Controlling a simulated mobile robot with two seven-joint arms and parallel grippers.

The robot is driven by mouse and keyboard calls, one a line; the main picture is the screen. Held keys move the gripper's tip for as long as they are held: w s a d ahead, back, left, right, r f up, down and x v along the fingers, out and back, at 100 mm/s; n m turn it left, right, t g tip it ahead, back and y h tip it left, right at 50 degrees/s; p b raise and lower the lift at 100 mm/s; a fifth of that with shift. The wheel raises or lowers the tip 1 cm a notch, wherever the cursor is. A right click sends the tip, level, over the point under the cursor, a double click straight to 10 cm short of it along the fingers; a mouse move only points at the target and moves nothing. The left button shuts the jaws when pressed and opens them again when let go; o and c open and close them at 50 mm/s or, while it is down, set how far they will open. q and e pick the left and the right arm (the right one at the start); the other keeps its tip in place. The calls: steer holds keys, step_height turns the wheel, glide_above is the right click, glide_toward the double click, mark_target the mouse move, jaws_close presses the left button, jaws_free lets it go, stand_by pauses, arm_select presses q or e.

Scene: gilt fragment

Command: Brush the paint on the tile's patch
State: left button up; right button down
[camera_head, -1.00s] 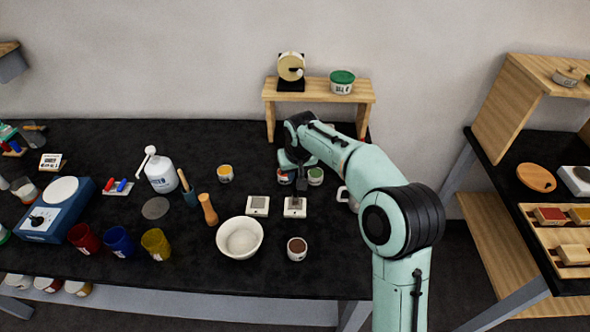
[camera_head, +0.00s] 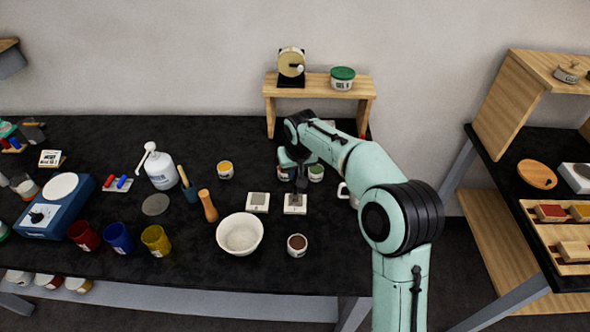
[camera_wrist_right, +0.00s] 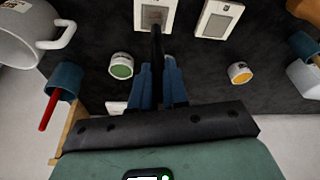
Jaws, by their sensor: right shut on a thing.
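Two pale tiles with grey patches lie side by side: the left tile (camera_head: 257,208) and the right tile (camera_head: 295,210). My right gripper (camera_wrist_right: 158,72) has its blue fingers shut on a dark, slim brush (camera_wrist_right: 156,45). The brush's far end reaches the right tile (camera_wrist_right: 144,24) and overlaps its patch in the wrist view. I cannot tell whether the bristles touch it. In the head view my right gripper (camera_head: 300,168) is just behind that tile, partly hidden by its own arm. My left gripper is not in view.
A green-topped pot (camera_head: 316,173) and a reddish pot (camera_head: 285,174) stand close to the gripper. A yellow pot (camera_head: 225,170) is to the left. A white bowl (camera_head: 240,234) and a brown-filled pot (camera_head: 297,246) stand in front. A wooden shelf (camera_head: 318,90) is behind.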

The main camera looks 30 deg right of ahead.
steer(key=shift+f, duration=0.65)
